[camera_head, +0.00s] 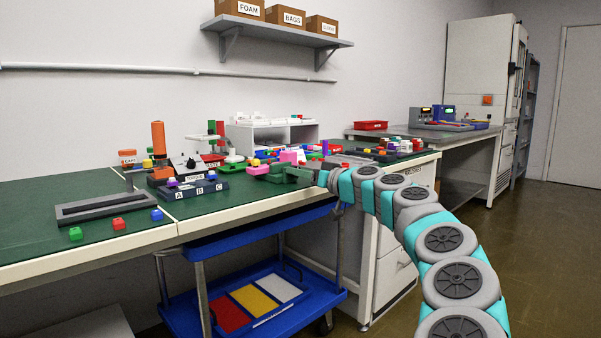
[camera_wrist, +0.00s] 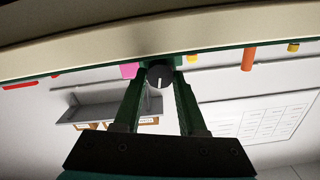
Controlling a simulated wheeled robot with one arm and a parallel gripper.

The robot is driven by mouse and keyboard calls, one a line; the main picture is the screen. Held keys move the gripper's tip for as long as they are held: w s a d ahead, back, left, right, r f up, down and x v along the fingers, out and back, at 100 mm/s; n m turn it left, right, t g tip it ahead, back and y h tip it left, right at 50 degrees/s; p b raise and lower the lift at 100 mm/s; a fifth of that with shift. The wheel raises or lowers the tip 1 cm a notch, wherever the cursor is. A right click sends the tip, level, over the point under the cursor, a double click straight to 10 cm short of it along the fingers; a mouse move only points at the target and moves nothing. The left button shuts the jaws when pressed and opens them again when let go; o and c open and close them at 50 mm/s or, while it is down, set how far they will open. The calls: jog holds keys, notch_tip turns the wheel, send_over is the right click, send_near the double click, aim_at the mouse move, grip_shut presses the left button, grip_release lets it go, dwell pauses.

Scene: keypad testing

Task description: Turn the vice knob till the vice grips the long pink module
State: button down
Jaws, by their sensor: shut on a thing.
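The vice knob (camera_wrist: 160,77) is a dark round knob with a white pointer line, seen in the wrist view between the fingertips of my gripper (camera_wrist: 161,72). My gripper is shut on the knob, one green finger on each side. In the head view my gripper (camera_head: 285,175) reaches in from the right at the bench's front edge, and the knob cannot be made out there. The pink module (camera_head: 289,157) shows just behind my gripper, and as a pink block (camera_wrist: 129,70) beside the left finger in the wrist view. Whether the vice jaws touch it cannot be told.
The green-topped bench (camera_head: 40,205) is crowded around my gripper. A block marked A, B, C (camera_head: 196,188) stands to the left, with small coloured cubes farther left. A blue cart (camera_head: 180,315) stands below. A shelf with boxes (camera_head: 275,35) hangs above.

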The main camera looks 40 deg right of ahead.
jog(key=m+p, duration=0.1)
jog(key=m, duration=0.2)
jog(key=shift+r+m, duration=0.1)
jog(key=shift+m, duration=0.2)
jog(key=shift+d+m+p, duration=0.1)
jog(key=shift+m+p, duration=1.15)
jog(key=shift+m, duration=0.75)
jog(key=shift+c, duration=2.4)
grip_release()
jog(key=shift+f, duration=0.25)
